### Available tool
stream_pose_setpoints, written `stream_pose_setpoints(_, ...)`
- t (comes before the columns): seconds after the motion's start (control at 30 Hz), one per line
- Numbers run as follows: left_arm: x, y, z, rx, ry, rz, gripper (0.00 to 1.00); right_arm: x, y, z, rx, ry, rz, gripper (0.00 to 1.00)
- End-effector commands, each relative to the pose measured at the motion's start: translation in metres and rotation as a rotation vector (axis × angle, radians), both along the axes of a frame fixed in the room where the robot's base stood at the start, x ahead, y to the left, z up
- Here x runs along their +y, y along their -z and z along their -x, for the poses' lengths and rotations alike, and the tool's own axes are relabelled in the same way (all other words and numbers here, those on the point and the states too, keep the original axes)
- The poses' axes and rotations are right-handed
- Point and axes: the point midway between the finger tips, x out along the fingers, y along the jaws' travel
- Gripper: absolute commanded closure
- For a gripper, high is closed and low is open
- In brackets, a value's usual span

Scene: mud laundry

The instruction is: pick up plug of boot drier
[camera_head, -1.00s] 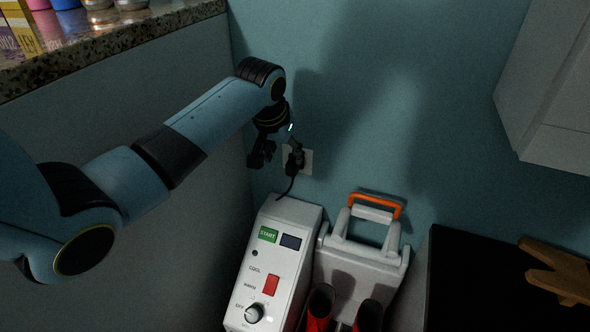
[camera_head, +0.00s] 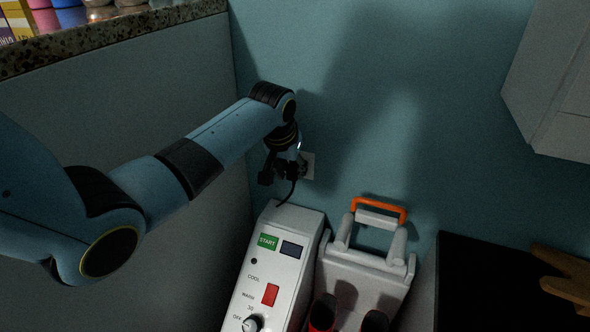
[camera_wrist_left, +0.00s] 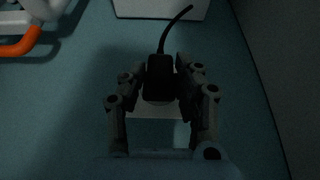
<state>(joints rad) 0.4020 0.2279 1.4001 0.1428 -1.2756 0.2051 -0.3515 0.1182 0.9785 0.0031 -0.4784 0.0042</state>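The black plug (camera_wrist_left: 159,78) sits at the pale wall socket plate (camera_head: 309,166), with its black cable (camera_head: 291,191) curving down towards the boot drier (camera_head: 270,270). My left gripper (camera_head: 284,172) is at the socket and covers most of the plug in the head view. In the left wrist view, the fingers of my left gripper (camera_wrist_left: 161,82) stand on both sides of the plug. They look open, with a narrow gap beside the plug; contact is hard to judge in the dim light. My right gripper is not in view.
A granite counter (camera_head: 120,38) is at upper left, a white cabinet (camera_head: 555,90) at upper right, and a black surface (camera_head: 490,290) at lower right.

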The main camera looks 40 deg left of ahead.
Motion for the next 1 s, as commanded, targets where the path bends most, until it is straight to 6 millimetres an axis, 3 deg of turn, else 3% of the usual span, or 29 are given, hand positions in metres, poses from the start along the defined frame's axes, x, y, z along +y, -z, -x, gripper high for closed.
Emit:
stream_pose_setpoints(0.03, 0.000, 0.000, 0.000, 0.000, 0.000, 0.000, 0.78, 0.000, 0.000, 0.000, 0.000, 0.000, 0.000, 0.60)
stream_pose_setpoints(0.2, 0.000, 0.000, 0.000, 0.000, 0.000, 0.000, 1.00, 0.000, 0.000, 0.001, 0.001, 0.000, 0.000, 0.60)
stream_pose_setpoints(0.63, 0.000, -0.003, 0.001, 0.000, 0.000, 0.001, 1.00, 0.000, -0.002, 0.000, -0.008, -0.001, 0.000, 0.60)
stream_pose_setpoints(0.83, -0.001, -0.012, 0.004, -0.002, 0.000, 0.000, 1.00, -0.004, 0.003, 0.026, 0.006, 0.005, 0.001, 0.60)
stream_pose_setpoints(1.0, -0.001, -0.049, 0.002, -0.006, 0.000, -0.001, 1.00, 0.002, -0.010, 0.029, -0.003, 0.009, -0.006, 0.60)
